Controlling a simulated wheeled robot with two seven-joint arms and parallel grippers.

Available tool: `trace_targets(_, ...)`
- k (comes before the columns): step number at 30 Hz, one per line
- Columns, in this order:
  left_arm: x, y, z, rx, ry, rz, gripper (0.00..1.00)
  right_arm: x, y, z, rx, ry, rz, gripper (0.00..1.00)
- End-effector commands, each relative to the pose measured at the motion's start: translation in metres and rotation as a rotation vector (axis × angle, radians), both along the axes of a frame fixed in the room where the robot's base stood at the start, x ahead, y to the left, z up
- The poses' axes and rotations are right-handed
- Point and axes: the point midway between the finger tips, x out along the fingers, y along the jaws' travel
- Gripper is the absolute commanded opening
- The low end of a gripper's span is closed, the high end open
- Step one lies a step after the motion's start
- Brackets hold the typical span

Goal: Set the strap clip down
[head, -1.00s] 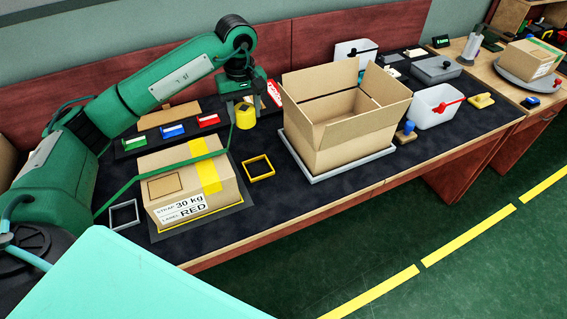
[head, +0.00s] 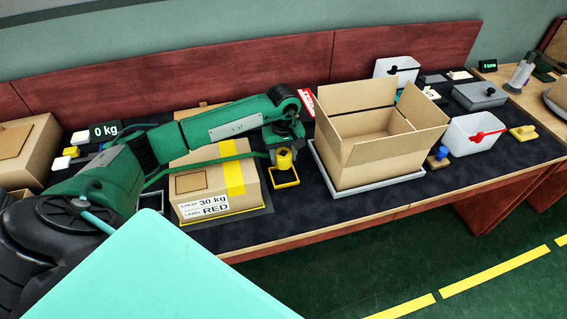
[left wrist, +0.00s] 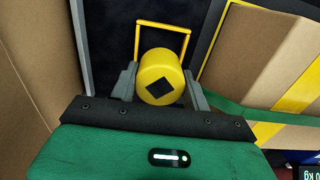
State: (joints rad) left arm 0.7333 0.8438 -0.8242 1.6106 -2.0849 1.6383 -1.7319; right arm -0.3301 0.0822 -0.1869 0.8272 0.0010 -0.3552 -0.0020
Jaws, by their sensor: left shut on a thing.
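My left gripper (head: 284,150) is shut on the yellow strap clip (head: 284,160), a short cylinder with a dark diamond mark on top. In the left wrist view the clip (left wrist: 160,70) sits between the two grey fingers. A green strap (head: 215,158) runs over the closed carton (head: 192,184) towards the clip. The yellow square frame (head: 288,184) lies on the dark mat right of that carton. The clip is over or just at the frame's far part; its underside and any contact are hidden. My right gripper is not in view.
An open carton (head: 372,165) stands on a grey tray (head: 388,181) close to the right of the frame. A white bin (head: 470,139) and a blue-knobbed block (head: 438,155) are farther right. A display (head: 104,131) reads 0 kg.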

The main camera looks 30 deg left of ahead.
Motion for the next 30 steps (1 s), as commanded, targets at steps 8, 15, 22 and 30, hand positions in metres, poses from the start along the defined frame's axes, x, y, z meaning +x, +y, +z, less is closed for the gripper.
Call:
trace_targets(8,-0.001,-0.001,-0.03,0.0,0.003,0.002,0.22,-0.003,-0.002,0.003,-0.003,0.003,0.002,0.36)
trace_targets(15,0.0,0.0,-0.044,0.0,-0.001,0.0,0.22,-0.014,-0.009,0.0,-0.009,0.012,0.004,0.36)
trace_targets(22,0.0,0.0,-0.047,0.0,-0.001,-0.001,0.22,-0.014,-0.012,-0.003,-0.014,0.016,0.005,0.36)
trace_targets(30,0.0,0.0,-0.053,0.001,-0.001,-0.001,0.22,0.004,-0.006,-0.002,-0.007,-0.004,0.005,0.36)
